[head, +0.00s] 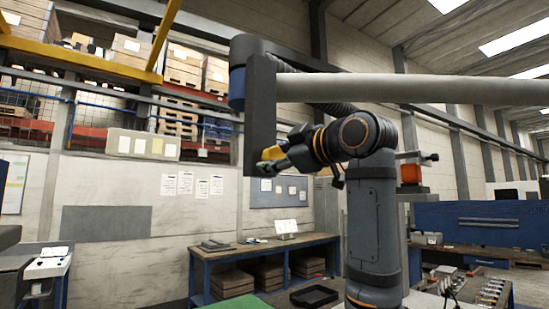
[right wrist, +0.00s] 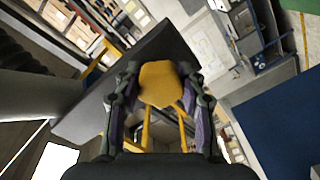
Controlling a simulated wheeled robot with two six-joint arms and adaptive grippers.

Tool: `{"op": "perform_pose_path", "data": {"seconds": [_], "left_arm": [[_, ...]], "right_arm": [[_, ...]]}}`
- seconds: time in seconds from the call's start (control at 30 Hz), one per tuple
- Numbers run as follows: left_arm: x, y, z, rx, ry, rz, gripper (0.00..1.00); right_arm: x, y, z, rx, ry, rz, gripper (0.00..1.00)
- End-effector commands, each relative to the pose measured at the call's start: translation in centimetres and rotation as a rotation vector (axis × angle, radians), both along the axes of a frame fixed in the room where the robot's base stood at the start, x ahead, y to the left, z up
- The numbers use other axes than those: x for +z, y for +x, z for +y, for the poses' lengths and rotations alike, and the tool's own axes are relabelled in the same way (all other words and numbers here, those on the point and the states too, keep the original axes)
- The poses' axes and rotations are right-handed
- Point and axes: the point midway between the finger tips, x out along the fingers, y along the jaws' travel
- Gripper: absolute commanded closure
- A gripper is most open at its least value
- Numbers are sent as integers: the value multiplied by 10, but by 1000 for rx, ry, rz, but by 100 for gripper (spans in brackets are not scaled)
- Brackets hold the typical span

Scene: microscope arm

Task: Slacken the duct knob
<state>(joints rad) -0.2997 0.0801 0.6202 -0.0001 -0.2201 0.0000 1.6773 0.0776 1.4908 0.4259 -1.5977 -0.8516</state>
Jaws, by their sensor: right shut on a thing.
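The duct knob (head: 271,154) is yellow and sits low on a dark grey upright bracket (head: 261,105) of the duct arm. In the right wrist view the knob (right wrist: 159,83) shows as a yellow lobed head between the two fingers. My right gripper (head: 280,155) reaches in from the right and is shut on the knob; it also shows in the right wrist view (right wrist: 160,100). The fingers hide part of the knob in the head view. A pale duct tube (head: 400,88) runs right from the bracket, above my right arm. My left gripper is not in view.
A blue cylinder (head: 237,88) sits left of the bracket. A wooden workbench (head: 265,249) stands against the wall below.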

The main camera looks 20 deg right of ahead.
Motion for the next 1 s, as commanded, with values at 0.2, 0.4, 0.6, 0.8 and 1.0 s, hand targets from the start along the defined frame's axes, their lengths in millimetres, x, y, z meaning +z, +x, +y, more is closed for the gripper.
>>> {"op": "perform_pose_path", "data": {"seconds": [0.2, 0.4, 0.6, 0.8, 1.0], "left_arm": [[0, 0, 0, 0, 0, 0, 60], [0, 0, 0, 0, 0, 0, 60], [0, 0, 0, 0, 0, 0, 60], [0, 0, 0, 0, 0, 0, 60], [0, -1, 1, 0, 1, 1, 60]], "right_arm": [[0, 0, 0, 0, -6, -2, 91], [0, 0, 0, 0, -5, -2, 91], [0, 0, 0, 0, -4, -1, 36], [0, 0, 0, 0, -4, -1, 36], [1, -13, -6, -3, -3, -4, 36]]}}
